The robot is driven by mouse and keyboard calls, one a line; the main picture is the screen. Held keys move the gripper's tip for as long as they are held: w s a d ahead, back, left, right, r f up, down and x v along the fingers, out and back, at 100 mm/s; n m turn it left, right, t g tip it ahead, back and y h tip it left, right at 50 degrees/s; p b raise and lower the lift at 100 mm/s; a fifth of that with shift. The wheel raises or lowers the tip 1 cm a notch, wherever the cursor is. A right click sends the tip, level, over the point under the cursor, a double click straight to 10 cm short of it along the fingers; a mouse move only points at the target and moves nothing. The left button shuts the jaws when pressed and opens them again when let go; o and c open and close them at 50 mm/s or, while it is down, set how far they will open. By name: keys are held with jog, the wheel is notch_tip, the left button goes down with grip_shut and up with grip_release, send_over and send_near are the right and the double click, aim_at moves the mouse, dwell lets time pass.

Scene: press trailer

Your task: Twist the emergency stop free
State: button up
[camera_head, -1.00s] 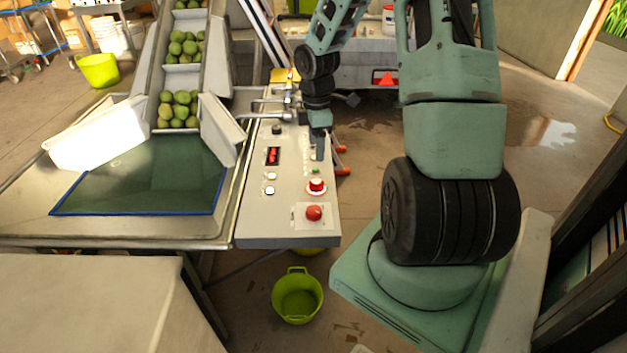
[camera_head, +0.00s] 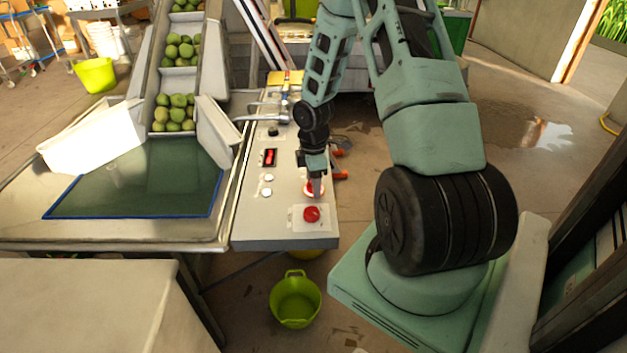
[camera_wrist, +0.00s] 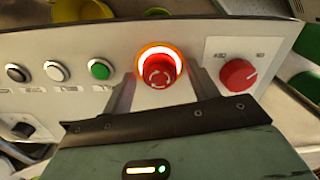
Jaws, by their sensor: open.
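The emergency stop (camera_wrist: 158,70) is a red mushroom button with twist arrows and a glowing orange-white ring, seen in the wrist view. My gripper (camera_wrist: 164,82) is open, with one finger to each side of the button. I cannot tell whether the fingers touch it. In the head view my gripper (camera_head: 316,188) points down onto the panel at the emergency stop (camera_head: 309,190), and mostly hides it.
A red rotary knob (camera_wrist: 238,75) sits close beside the emergency stop. A green button (camera_wrist: 99,69), a white button (camera_wrist: 56,71) and a black switch (camera_wrist: 22,129) share the grey panel (camera_head: 265,220). A green bucket (camera_head: 296,300) stands on the floor below.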

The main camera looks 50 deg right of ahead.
jog(key=c, duration=1)
jog(key=shift+m, duration=0.3)
jog(key=m+p, duration=0.1)
jog(key=m, duration=0.2)
jog(key=shift+m, duration=2.1)
jog(key=shift+p, duration=0.3)
jog(key=o, duration=1)
